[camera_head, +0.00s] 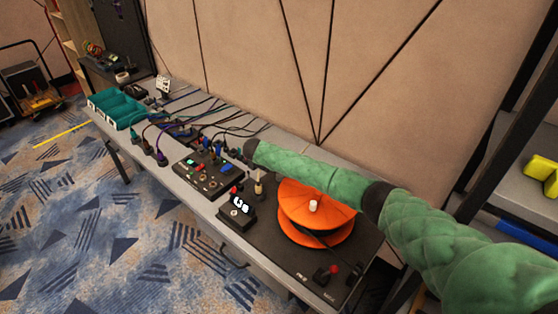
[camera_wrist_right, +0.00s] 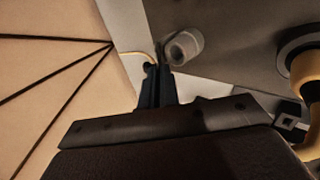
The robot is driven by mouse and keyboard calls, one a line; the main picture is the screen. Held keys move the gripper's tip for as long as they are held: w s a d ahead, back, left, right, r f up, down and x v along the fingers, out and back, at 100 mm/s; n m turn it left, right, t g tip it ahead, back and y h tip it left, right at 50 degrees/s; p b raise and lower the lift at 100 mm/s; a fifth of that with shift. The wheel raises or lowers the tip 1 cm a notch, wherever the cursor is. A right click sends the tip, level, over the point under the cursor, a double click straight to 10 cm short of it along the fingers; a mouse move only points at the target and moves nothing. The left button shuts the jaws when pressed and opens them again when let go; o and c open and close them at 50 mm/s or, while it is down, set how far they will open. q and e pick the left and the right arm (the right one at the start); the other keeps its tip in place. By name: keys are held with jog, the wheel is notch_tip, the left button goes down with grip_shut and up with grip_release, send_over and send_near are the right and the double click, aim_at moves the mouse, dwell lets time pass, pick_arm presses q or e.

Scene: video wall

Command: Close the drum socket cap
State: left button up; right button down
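The orange drum (camera_head: 316,207) with a pale knob on top sits on the dark console. My right arm, in a green sleeve, reaches in from the right and passes over the drum's far side. My right gripper's two dark fingers (camera_wrist_right: 160,84) show in the wrist view, close together with nothing seen between them. A short grey cylindrical fitting (camera_wrist_right: 185,47) with a round opening is just beyond the fingertips; I cannot tell whether it is the drum socket or its cap. In the head view the fingertips are hard to make out. My left gripper is not in view.
A small box with a lit display (camera_head: 239,206) and a switch panel (camera_head: 205,175) stand left of the drum. Many cables run along the table's back by the wall. A teal tray (camera_head: 116,108) is at the far left. A red-tipped lever (camera_head: 328,273) is at the front.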

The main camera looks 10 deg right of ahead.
jog(key=shift+s+a+f+t+h+b, duration=0.25)
jog(key=shift+a+f+t+h+b, duration=0.2)
jog(key=shift+h, duration=0.25)
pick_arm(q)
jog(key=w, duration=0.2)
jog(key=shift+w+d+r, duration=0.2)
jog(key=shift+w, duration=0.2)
pick_arm(e)
jog(key=c, duration=1.6)
grip_release()
jog(key=shift+c, duration=0.2)
